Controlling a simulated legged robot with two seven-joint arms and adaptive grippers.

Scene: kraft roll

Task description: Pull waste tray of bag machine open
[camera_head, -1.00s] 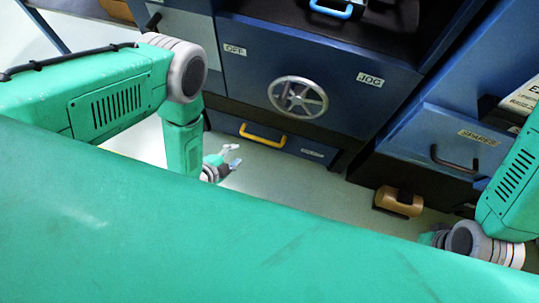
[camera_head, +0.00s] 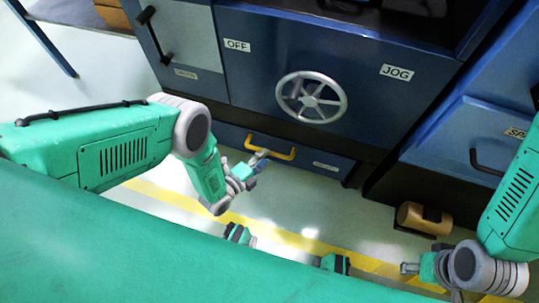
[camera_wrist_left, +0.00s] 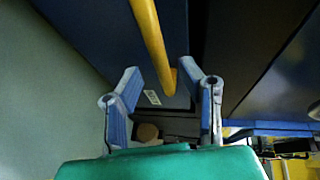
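The waste tray is the low blue drawer (camera_head: 226,134) under the bag machine, with a yellow bar handle (camera_head: 288,155) and a small white label (camera_head: 325,166). It looks closed. My left gripper (camera_head: 259,160) is at the left part of the handle. In the left wrist view the fingers of my left gripper (camera_wrist_left: 158,70) are spread apart, and the yellow handle (camera_wrist_left: 149,32) runs down between their tips. I cannot tell whether a finger touches it. My right gripper (camera_head: 408,268) is at the lower right, away from the tray; its fingers are too small to read.
A handwheel (camera_head: 311,97) sits on the machine front above the tray, between OFF (camera_head: 237,45) and JOG (camera_head: 396,71) labels. A blue cabinet with a dark handle (camera_head: 487,162) stands at right. A brown roll (camera_head: 424,219) lies near its base. The floor before the tray is clear.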

